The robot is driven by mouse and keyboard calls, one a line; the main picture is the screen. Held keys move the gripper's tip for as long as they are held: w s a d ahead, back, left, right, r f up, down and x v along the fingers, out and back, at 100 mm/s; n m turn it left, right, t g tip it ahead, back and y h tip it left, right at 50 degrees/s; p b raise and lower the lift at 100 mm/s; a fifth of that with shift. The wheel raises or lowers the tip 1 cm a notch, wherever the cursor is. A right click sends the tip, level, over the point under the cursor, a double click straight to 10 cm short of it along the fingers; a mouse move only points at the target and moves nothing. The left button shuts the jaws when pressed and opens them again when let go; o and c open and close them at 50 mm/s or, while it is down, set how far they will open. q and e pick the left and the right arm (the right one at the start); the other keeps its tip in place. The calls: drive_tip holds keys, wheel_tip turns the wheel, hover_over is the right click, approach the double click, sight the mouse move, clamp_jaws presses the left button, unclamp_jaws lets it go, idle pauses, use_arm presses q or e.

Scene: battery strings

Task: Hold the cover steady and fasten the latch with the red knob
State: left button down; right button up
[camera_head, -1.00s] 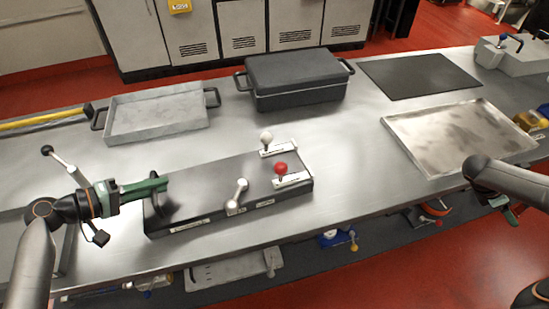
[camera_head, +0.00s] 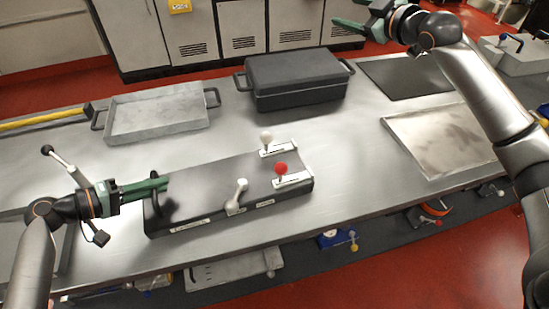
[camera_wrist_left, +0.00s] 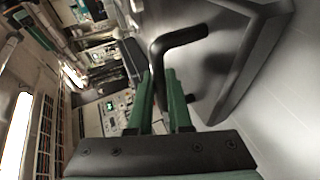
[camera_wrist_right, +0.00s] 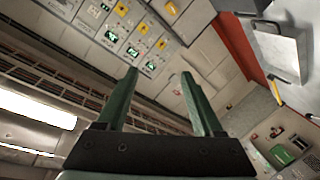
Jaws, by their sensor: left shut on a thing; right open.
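The dark cover (camera_head: 205,178) is a low flat box top on the metal table. My left gripper (camera_head: 160,184) is shut on the black bar handle at its left end; the handle (camera_wrist_left: 178,40) shows between the green fingers in the left wrist view. The red knob (camera_head: 281,169) stands on its latch with a white base plate (camera_head: 294,181) at the cover's right end. A white-knobbed latch (camera_head: 266,137) is just behind it. My right gripper (camera_head: 364,26) is open and empty, raised high at the top right, well away from the red knob.
A grey lever (camera_head: 236,197) sits on the cover's front edge. A dark lidded box (camera_head: 295,75) and a grey tray (camera_head: 158,110) stand behind. A shallow metal tray (camera_head: 395,121) and a black mat (camera_head: 395,76) lie to the right. Bare table lies between the cover and shallow tray.

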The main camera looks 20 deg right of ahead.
drive_tip(key=s+a+r+t+y, duration=0.2)
drive_tip(key=a+r+y, duration=0.1)
drive_tip(key=a+r, duration=0.4)
drive_tip(key=m+h, duration=0.2)
drive_tip(key=m, duration=0.7)
approach(281, 172)
drive_tip(key=w, duration=0.3)
drive_tip(key=x, duration=1.1)
drive_tip(key=shift+w+f, duration=0.1)
drive_tip(key=shift+f, duration=0.05)
clamp_jaws()
drive_tip(key=shift+a, duration=0.1)
